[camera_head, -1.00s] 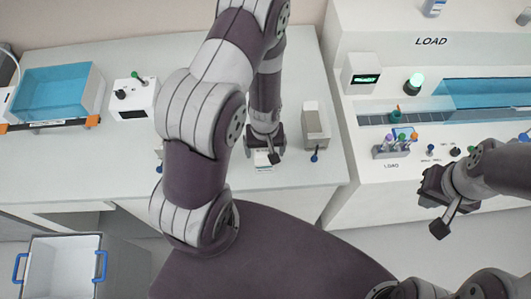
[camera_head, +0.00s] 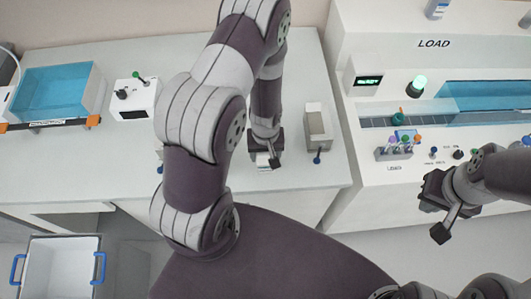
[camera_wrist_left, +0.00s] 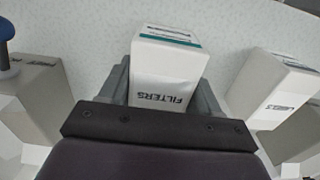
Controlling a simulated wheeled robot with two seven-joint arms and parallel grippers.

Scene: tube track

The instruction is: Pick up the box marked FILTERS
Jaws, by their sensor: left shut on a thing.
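The box marked FILTERS (camera_wrist_left: 168,70) is white with a teal stripe. In the left wrist view it sits between the two fingers of my left gripper (camera_wrist_left: 165,95), which is shut on it. In the head view my left gripper (camera_head: 268,158) is over the left table, and the box is mostly hidden beneath it. I cannot tell whether the box touches the table. My right gripper (camera_head: 440,205) is at the right, in front of the LOAD machine and away from the box; its jaw opening is unclear.
A white box marked LABELS (camera_wrist_left: 270,88) stands beside the held box. A grey box (camera_head: 318,125) is to the right of my left gripper. A blue bath (camera_head: 50,92), a control box (camera_head: 134,98) and a tube rack (camera_head: 393,152) are further off. A white bin (camera_head: 58,270) is lower left.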

